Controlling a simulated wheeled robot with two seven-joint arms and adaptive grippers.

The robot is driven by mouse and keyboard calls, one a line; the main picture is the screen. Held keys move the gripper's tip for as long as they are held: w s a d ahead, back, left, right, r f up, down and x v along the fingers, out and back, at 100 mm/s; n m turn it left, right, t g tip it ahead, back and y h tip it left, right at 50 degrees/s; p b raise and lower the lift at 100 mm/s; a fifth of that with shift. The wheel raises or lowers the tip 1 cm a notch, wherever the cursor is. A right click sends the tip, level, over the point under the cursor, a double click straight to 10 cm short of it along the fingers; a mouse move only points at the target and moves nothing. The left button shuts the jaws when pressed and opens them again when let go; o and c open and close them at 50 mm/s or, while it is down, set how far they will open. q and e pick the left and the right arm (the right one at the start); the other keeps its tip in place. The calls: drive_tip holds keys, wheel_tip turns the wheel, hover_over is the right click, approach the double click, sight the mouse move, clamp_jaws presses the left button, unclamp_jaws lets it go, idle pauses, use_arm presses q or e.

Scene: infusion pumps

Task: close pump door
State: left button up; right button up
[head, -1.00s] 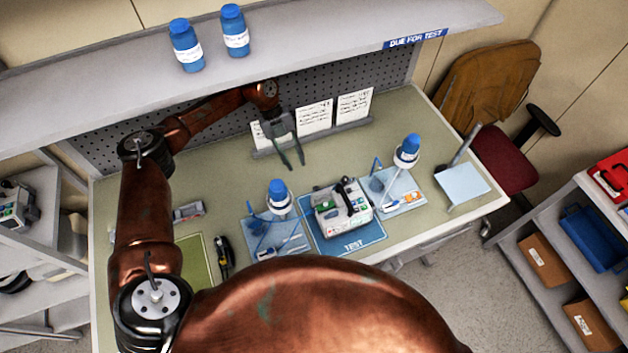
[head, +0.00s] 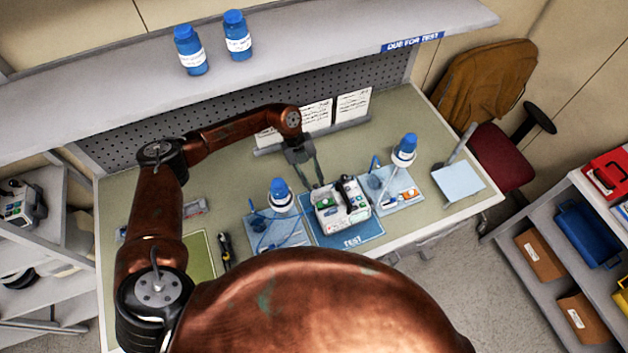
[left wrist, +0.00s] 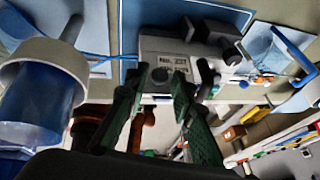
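The infusion pump (head: 330,214), a small white and grey box with a dark handle and a green patch on it, sits on the blue TEST mat (head: 352,241). My left gripper (head: 312,183) is beside the pump's back left corner in the head view, its two fingers pointing down and apart. In the left wrist view my left gripper (left wrist: 160,80) is open and empty, its green fingertips in front of the pump's pale face (left wrist: 165,48). Contact cannot be told. The pump door cannot be made out clearly. My right gripper is not in view.
Blue-capped bottles stand on either side of the pump, at left (head: 281,197) and right (head: 403,152), each by a blue mat with tubing. Paper sheets (head: 352,104) stand behind. A shelf (head: 130,85) overhangs the bench back. Bench space (head: 235,170) left of the gripper is clear.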

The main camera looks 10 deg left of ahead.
use_arm(q)
drive_tip(key=shift+c, duration=0.6)
clamp_jaws()
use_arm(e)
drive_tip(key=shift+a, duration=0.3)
use_arm(q)
drive_tip(key=shift+r, duration=0.1)
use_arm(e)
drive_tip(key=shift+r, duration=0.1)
